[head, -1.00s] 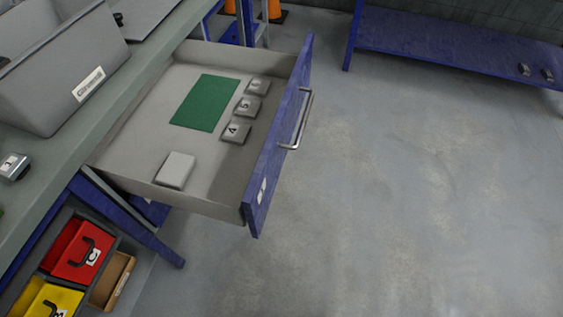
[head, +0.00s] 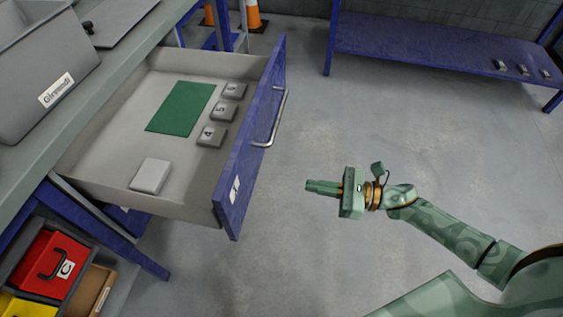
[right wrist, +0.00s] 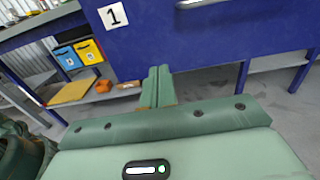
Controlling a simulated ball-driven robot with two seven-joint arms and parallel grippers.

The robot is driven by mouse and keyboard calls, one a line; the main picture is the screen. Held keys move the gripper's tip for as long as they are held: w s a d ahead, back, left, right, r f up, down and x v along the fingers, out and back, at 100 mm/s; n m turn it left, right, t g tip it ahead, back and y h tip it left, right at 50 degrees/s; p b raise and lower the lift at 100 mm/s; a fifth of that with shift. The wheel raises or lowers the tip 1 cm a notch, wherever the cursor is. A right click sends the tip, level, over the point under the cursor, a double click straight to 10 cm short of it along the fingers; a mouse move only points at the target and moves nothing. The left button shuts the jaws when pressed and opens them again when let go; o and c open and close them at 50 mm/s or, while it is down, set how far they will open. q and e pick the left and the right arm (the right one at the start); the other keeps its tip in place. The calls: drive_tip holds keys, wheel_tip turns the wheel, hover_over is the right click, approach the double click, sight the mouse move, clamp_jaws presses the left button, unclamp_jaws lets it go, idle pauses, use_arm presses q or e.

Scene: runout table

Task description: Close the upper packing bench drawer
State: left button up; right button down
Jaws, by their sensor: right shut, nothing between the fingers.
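The upper packing bench drawer (head: 108,180) stands pulled far out from the bench, with its blue front (head: 250,140) and a metal bar handle (head: 274,118). In it lie a green mat (head: 181,108), numbered grey blocks (head: 211,136) and a pale block (head: 150,176). My right gripper (head: 308,187) is shut and empty, to the right of the drawer front and apart from it, pointing towards it. The right wrist view shows the closed fingers (right wrist: 157,75) below the blue front with its "1" label (right wrist: 112,16). My left gripper is not in view.
A grey bin (head: 40,70) stands on the bench top (head: 90,92). Red (head: 48,262) and yellow boxes sit below the drawer. A blue shelf (head: 430,45) stands at the back right, with traffic cones behind the bench. The floor (head: 360,130) right of the drawer is clear.

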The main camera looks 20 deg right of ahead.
sight(249, 174)
drive_tip(key=b+x, duration=0.1)
drive_tip(key=x, duration=1.2)
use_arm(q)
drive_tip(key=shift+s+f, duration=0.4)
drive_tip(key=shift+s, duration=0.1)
use_arm(e)
drive_tip(key=shift+w+a, duration=0.15)
drive_tip(key=shift+w, duration=0.05)
drive_tip(key=shift+a, duration=0.1)
